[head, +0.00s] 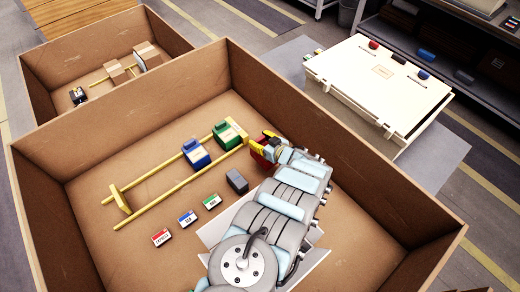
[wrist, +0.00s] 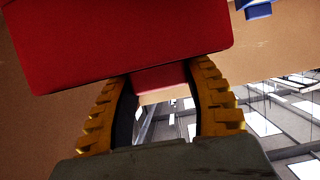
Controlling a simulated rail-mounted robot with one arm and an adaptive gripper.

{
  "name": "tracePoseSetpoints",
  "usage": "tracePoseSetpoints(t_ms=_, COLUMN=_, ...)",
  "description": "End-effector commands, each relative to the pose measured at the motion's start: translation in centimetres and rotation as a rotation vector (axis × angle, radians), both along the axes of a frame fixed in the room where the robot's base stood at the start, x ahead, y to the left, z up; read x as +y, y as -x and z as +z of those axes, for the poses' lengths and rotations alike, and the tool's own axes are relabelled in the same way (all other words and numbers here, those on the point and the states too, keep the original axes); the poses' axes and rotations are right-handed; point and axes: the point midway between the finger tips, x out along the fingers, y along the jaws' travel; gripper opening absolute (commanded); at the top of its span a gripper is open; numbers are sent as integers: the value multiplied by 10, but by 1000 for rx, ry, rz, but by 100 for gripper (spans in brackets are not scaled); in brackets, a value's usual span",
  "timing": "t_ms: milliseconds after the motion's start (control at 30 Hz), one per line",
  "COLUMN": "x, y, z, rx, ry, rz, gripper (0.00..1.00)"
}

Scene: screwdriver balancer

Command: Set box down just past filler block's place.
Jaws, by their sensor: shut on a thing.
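My gripper (head: 268,143) is shut on a red box at the right end of a yellow rail frame (head: 150,182). In the wrist view the red box (wrist: 120,40) fills the upper left, and its narrow red part (wrist: 160,78) lies between my yellow fingers (wrist: 166,100). In the head view the gripper partly hides the box; I cannot tell whether it touches the rails. A green box (head: 231,136) and a blue box (head: 196,153) sit on the rails left of it. A dark grey block (head: 237,181), possibly the filler block, lies on the bin floor in front.
Small cards with red (head: 161,238), blue (head: 187,219) and green (head: 212,201) labels lie in front of the rails. High brown walls (head: 330,140) surround the work area. A second brown bin (head: 110,38) is behind; a white case (head: 378,82) stands outside right.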

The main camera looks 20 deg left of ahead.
Motion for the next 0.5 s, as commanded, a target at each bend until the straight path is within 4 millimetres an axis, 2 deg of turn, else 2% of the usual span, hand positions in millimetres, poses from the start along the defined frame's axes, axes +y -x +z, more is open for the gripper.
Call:
tracePoseSetpoints(t_ms=100, x=0, y=1, z=-11, rx=1, ry=1, rz=1, gripper=11)
tracePoseSetpoints(t_ms=367, x=0, y=-1, z=-18, rx=-1, ry=1, rz=-1, gripper=11)
tracePoseSetpoints(t_ms=500, x=-1, y=2, z=-33, rx=2, ry=1, rz=1, gripper=11)
